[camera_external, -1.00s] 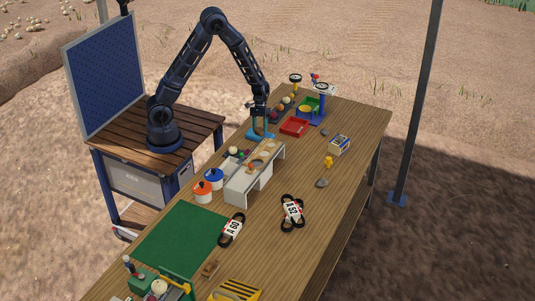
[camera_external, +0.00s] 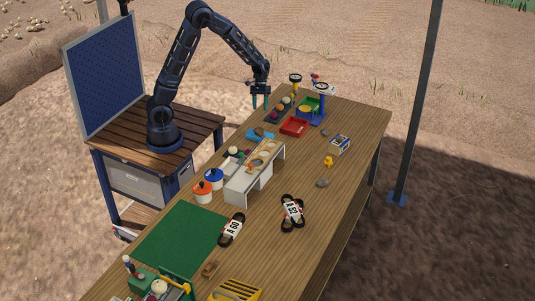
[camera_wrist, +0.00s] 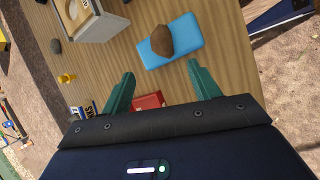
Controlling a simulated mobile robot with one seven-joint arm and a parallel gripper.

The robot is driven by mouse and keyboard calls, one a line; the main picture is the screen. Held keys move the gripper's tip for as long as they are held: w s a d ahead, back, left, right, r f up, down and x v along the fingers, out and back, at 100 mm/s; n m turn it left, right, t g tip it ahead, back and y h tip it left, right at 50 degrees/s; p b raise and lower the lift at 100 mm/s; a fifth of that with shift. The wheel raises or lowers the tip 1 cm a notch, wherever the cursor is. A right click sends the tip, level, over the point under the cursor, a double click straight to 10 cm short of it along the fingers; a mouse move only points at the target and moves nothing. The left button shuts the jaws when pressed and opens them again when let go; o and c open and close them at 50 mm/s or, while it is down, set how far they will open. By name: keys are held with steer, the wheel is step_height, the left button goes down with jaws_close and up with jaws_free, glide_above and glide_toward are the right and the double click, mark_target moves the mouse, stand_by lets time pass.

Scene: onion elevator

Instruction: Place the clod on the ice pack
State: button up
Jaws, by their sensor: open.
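The clod (camera_wrist: 162,40) is a brown, rough lump. It lies on the light blue ice pack (camera_wrist: 187,37), near the pack's middle in the wrist view. In the external view the clod (camera_external: 259,131) is a small brown spot on the blue ice pack (camera_external: 252,136), behind the grey shelf. My gripper (camera_external: 260,101) is raised beyond the ice pack, near the table's back edge. In the wrist view its two green fingers (camera_wrist: 157,85) are wide apart with nothing between them, clear of the clod.
A red tray (camera_external: 295,126) lies right of the ice pack. A grey shelf (camera_external: 241,187) with several round items stands in front. A dark tray (camera_external: 279,112) of colourful balls and a blue-green stand (camera_external: 312,108) are farther back.

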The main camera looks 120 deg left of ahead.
steer(key=shift+a+r, duration=0.1)
steer(key=shift+r, duration=0.1)
steer(key=s+d+r+m+y, duration=0.1)
steer(key=d+r+m, duration=0.3)
steer(key=d+r, duration=0.55)
steer(key=d+r+m+y, duration=0.1)
steer(key=d+r+m, duration=0.3)
steer(key=d+r, duration=0.55)
steer(key=s+d+r+m+t+y, duration=0.1)
steer(key=s+d+r+m, duration=0.1)
steer(key=s+d, duration=0.5)
steer(key=s+d+r+m+t+y, duration=0.1)
steer(key=s+d+m, duration=0.4)
steer(key=d, duration=0.5)
step_height(320, 180, up, 2)
steer(key=shift+s+d+y, duration=0.4)
steer(key=shift+s+y, duration=0.3)
steer(key=shift+s, duration=0.4)
